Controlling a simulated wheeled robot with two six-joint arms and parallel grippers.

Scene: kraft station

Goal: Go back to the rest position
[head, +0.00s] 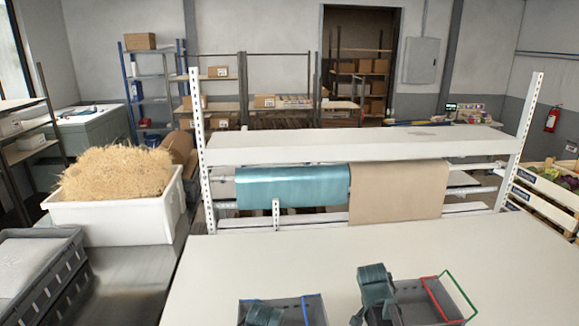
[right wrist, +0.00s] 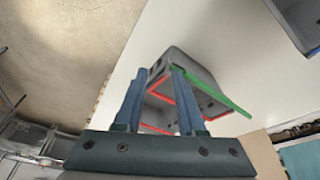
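My right gripper (head: 376,316) is low over the front of the white table (head: 330,250), beside a grey bin (head: 432,312) with a red edge and a green edge. In the right wrist view, my right gripper (right wrist: 158,72) has its two blue fingers spread apart, with nothing held between them. The grey bin (right wrist: 188,68) with the red and green edges shows beyond the fingers. My left gripper (head: 263,314) is at the bottom edge of the head view, in front of a grey bin (head: 296,304) with blue edges. Its fingertips are cut off.
A white rack (head: 360,147) with a teal roll (head: 290,187) and a brown paper roll (head: 400,190) stands behind the table. A white tub (head: 115,218) of straw-like filling (head: 115,173) and a grey crate (head: 45,285) are at the left. The table's middle is clear.

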